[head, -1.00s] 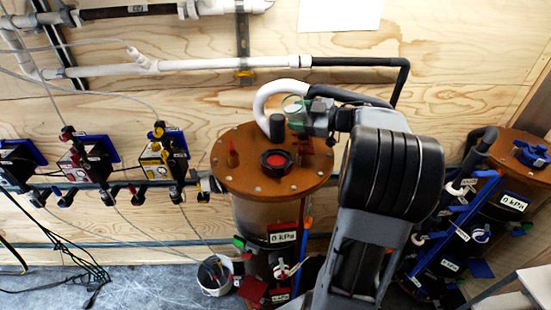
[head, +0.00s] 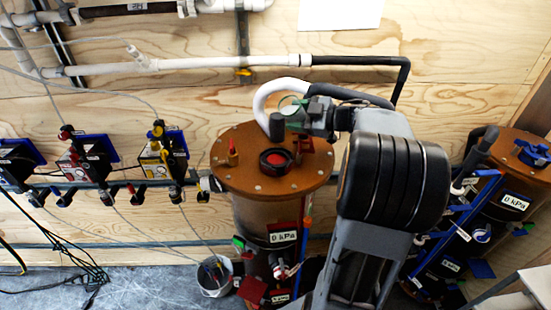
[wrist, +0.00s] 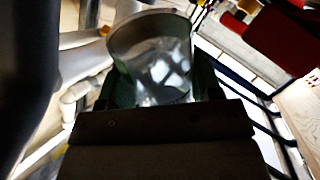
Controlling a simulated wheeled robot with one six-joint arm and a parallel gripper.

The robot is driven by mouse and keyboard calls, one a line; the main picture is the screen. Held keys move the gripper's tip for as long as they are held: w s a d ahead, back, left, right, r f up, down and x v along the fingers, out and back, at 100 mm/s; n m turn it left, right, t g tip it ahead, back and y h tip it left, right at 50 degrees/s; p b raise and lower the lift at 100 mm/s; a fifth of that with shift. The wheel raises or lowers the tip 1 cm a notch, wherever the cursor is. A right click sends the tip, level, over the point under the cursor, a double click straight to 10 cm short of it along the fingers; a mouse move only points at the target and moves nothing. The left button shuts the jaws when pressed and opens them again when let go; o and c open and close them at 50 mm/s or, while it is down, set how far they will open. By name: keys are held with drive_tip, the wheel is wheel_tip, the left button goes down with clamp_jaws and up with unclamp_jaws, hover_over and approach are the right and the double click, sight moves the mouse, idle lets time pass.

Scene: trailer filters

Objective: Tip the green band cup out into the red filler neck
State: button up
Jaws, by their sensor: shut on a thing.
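The green band cup (head: 291,103) is held in my gripper (head: 303,116), above the brown lid of the middle filter tank. In the wrist view the cup (wrist: 152,40) sits between the green-edged fingers of my gripper (wrist: 160,90). Its open rim faces the camera, and pale, shiny contents show inside. The red filler neck (head: 275,162) is a black ring with a red centre on the lid, below and slightly left of the cup in the head view. The exact height gap between them cannot be told.
A second tank with a blue cap (head: 532,153) is at right. Coloured valve boxes (head: 88,158) line the wall at left.

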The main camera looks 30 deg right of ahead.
drive_tip(key=shift+a+f+n+h+b, duration=0.15)
drive_tip(key=shift+n+h+b, duration=0.4)
drive_tip(key=shift+b, duration=1)
drive_tip(key=shift+f+n+h+b, duration=0.25)
drive_tip(key=shift+n+b, duration=0.5)
drive_tip(key=shift+b, duration=0.9)
drive_tip(key=shift+f+n+h+b, duration=0.1)
drive_tip(key=shift+n+h+b, duration=0.2)
drive_tip(key=shift+n+b, duration=0.85)
drive_tip(key=shift+r+h+b, duration=0.3)
drive_tip(key=shift+r+b, duration=0.05)
drive_tip(key=shift+b, duration=1.3)
drive_tip(key=shift+s+a+f+n+h+b, duration=0.25)
drive_tip(key=shift+a+n+h+b, duration=0.15)
drive_tip(key=shift+n+b, duration=0.45)
idle(0.5)
drive_tip(key=shift+r+t, duration=0.2)
drive_tip(key=shift+t, duration=0.1)
idle(0.4)
